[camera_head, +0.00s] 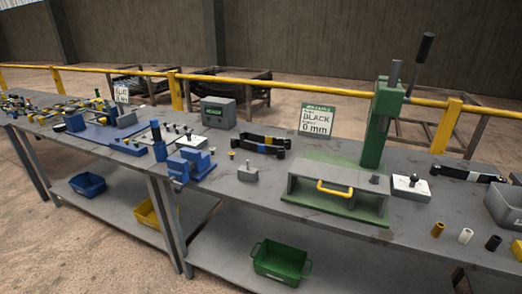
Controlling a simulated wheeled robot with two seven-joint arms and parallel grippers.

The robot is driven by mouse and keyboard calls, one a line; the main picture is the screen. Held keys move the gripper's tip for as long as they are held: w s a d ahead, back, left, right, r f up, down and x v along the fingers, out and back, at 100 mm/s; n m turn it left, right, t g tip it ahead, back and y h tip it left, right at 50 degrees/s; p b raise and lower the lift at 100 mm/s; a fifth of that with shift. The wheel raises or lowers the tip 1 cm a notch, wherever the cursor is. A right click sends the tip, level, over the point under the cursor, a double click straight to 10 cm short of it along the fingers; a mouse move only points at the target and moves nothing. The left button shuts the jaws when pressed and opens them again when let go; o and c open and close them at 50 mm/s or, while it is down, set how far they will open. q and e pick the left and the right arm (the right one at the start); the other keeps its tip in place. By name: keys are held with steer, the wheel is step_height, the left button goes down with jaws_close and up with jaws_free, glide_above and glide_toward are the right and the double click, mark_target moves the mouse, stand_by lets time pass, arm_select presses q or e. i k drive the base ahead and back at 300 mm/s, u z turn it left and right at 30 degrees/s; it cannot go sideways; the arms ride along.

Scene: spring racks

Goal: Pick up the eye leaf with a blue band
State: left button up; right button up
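Neither of my grippers is in the head view. I cannot pick out an eye leaf with a clear blue band; the leaf-like pieces are small. A pair of dark leaves (262,141) with orange-yellow marks lies on the bench behind the blue vise. Another dark leaf (465,173) with a pale patch lies at the right. Several long pieces (55,109) with yellow and blue parts lie at the far left, too small to tell apart.
The grey bench (240,190) carries a blue vise (190,164), a green press (381,120), a yellow-handled grey-green fixture (335,195) and a grey box (218,112). Blue (88,185) and green (281,263) bins are below.

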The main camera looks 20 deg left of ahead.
mark_target(279, 152)
steer(key=z, duration=0.05)
steer(key=k, duration=0.5)
steer(key=u, duration=0.75)
steer(key=i, duration=1.75)
steer(key=z, duration=0.7)
